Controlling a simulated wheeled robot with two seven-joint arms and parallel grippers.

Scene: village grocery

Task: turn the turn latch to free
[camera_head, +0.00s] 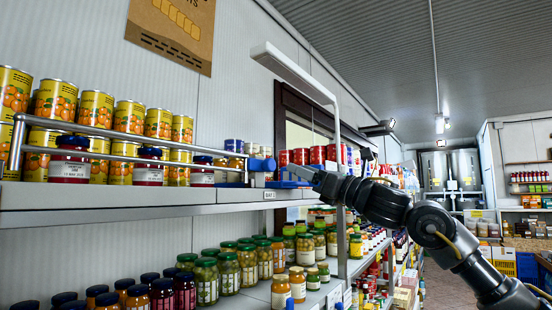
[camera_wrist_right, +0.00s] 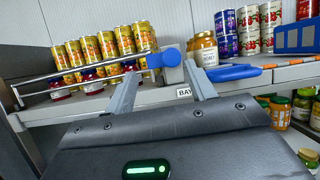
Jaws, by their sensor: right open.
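The turn latch has a round blue knob (camera_wrist_right: 155,60) on a grey block at the right end of a metal rail (camera_wrist_right: 80,84). A blue lever (camera_wrist_right: 232,72) points right from it, lying roughly along the shelf edge. In the head view the knob (camera_head: 262,164) and part of the lever (camera_head: 284,184) show behind my gripper. My right gripper (camera_wrist_right: 162,73) is open, its fingers apart in front of the latch. The knob and block appear between the fingertips, and the right finger overlaps the lever's inner end. I cannot tell whether it touches. My left gripper is out of view.
Behind the rail stand yellow cans (camera_head: 129,117) and dark-lidded jars (camera_head: 69,160) on the upper shelf (camera_head: 120,196). A honey jar (camera_wrist_right: 204,50) stands just behind the latch. Several jars (camera_head: 228,271) fill the shelf below. A lamp arm (camera_head: 292,73) rises above.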

